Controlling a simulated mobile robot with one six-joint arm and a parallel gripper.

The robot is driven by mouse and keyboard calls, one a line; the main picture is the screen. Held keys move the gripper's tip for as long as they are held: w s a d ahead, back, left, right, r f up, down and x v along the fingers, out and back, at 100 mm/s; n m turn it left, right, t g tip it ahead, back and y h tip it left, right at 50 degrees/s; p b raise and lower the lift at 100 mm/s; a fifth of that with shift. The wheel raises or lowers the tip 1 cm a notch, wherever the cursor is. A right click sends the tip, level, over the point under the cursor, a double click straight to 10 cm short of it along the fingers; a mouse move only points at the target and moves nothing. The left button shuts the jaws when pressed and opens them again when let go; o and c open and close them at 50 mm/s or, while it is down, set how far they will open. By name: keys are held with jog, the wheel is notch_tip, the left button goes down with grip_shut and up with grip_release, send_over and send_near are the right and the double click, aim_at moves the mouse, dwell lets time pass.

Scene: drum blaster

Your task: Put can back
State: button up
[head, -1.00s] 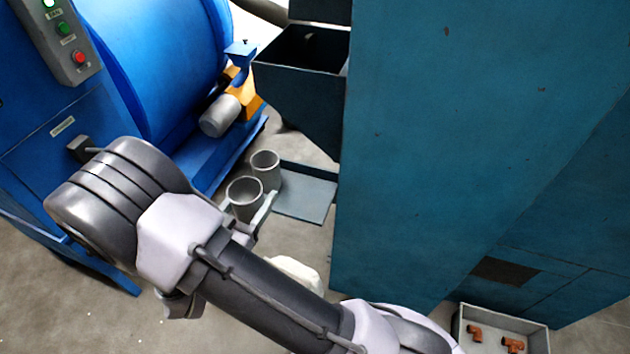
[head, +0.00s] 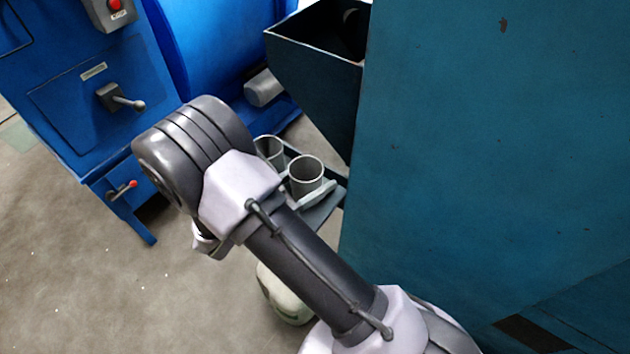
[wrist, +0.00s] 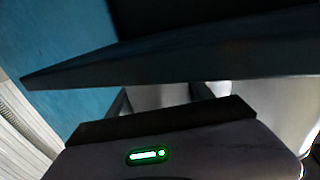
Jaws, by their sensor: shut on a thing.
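Two open-topped grey metal cans show in the head view beside the teal machine. The nearer can (head: 305,178) is in my gripper (head: 316,194), whose pale finger shows along its lower right side. My arm hides the rest of the gripper. The other can (head: 271,151) is behind and to the left, partly hidden by my arm. In the wrist view my gripper (wrist: 162,98) is shut on a pale grey can surface, seen only in part. A dark flat edge (wrist: 170,62) crosses just above the fingers there.
A flat grey-blue shelf (head: 326,211) juts from the teal machine (head: 450,130) beneath the cans. A dark hopper (head: 315,75) is above and behind them. A blue machine (head: 75,75) with a lever (head: 122,101) stands left. A pale sack (head: 283,295) is under my arm. Floor at left is clear.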

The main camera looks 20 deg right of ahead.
jog(key=shift+r, duration=0.1)
jog(key=shift+f, duration=0.3)
jog(key=o, duration=1.5)
jog(key=shift+r, duration=0.1)
jog(key=shift+r, duration=0.1)
jog(key=shift+a+r+p, duration=0.2)
jog(key=shift+p, duration=0.1)
jog(key=p+v, duration=0.2)
jog(key=v, duration=0.9)
jog(key=shift+s+a+f+p, duration=0.1)
jog(key=shift+s+a+p, duration=0.1)
jog(key=shift+p, duration=0.15)
